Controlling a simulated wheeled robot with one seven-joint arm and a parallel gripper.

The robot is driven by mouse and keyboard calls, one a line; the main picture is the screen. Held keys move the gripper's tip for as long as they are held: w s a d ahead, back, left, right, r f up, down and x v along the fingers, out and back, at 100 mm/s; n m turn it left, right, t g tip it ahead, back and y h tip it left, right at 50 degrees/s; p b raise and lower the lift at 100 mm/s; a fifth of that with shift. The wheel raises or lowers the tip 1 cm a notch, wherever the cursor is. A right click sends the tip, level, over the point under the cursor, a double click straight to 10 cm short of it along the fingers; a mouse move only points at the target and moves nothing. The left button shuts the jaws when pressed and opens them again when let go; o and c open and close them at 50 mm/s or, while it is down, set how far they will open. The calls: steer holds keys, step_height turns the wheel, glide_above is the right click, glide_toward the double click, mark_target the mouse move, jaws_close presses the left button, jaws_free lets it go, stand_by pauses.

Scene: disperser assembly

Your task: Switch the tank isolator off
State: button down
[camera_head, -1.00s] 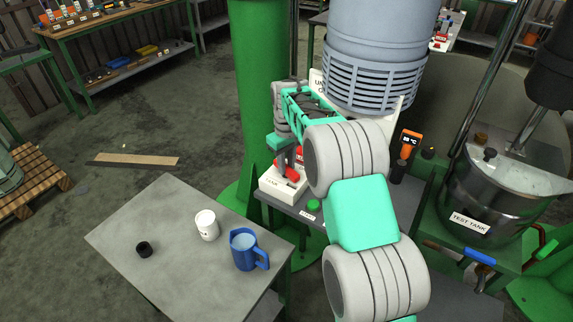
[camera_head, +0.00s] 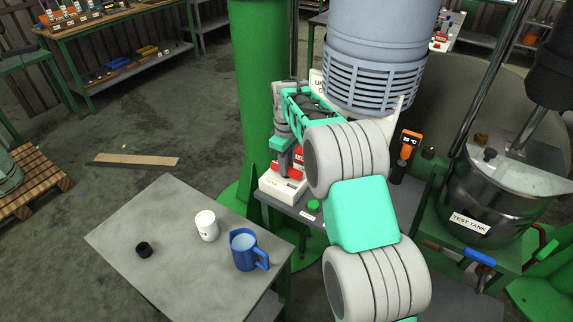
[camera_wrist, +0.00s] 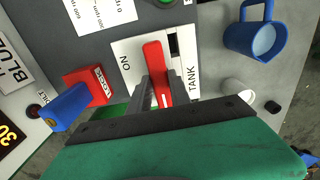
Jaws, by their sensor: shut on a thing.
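The tank isolator is a white box (camera_head: 278,191) marked TANK on the small grey bench beside the green column. In the wrist view its white plate (camera_wrist: 125,68) shows ON left of a red handle (camera_wrist: 153,58) and TANK to the right. No OFF mark is readable. My gripper (camera_wrist: 160,90) has one finger on each side of the red handle and is shut on it. In the head view my gripper (camera_head: 283,160) is over the box, and my arm hides part of that area.
A red block (camera_wrist: 90,85) with a white label and a blue part (camera_wrist: 67,107) sit close left of the isolator in the wrist view. A blue jug (camera_head: 243,250), white cup (camera_head: 206,226) and black ring (camera_head: 143,249) stand on the near table. A green button (camera_head: 313,205) is nearby.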

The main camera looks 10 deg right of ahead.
steer(key=c, duration=1.2)
jaws_free()
step_height(320, 180, up, 8)
steer(key=shift+f+b, duration=0.1)
steer(key=shift+b, duration=0.45)
steer(key=s+r+m+t, duration=0.1)
steer(key=s+r+m, duration=0.15)
steer(key=s, duration=0.45)
steer(key=s+r+m+t, duration=0.1)
steer(key=s+r+m, duration=0.15)
steer(key=s, duration=0.55)
steer(key=s+f+m+t, duration=0.1)
steer(key=s+f+m, duration=0.3)
steer(key=s, duration=1)
steer(key=shift+f+t, duration=0.3)
steer(key=shift+f, duration=0.25)
